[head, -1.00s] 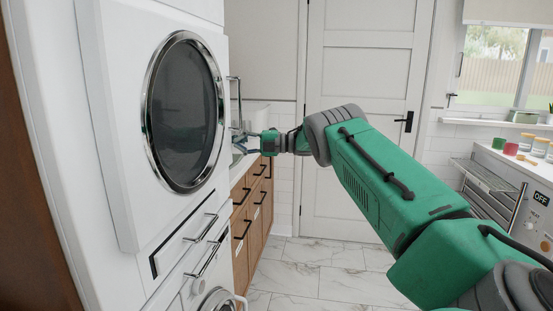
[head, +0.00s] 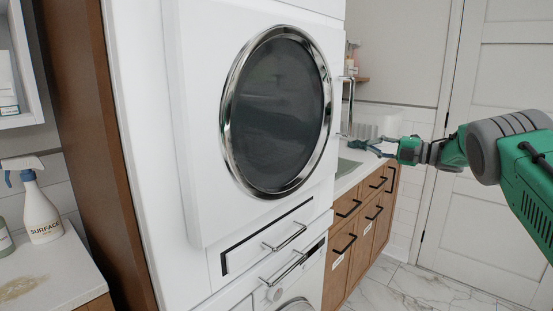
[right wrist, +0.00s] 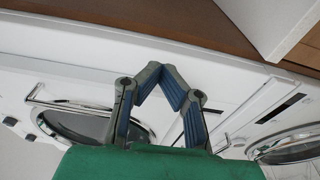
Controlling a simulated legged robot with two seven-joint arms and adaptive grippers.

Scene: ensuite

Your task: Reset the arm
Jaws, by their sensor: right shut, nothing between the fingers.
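My right arm is green and grey and comes in from the right in the head view. Its gripper (head: 362,146) points left, beside the right side of the white stacked machine, in front of the sink counter. In the right wrist view the gripper (right wrist: 166,76) has its blue-padded fingers drawn together, with nothing held. The white machine's panels and round doors lie beyond it there. My left gripper is not in view.
The white machine has a round dark door (head: 278,112) and bar handles (head: 285,238). A wooden cabinet (head: 362,215) with a sink stands behind the gripper. A spray bottle (head: 42,215) stands on a counter at left. Marble floor (head: 420,290) is clear at lower right.

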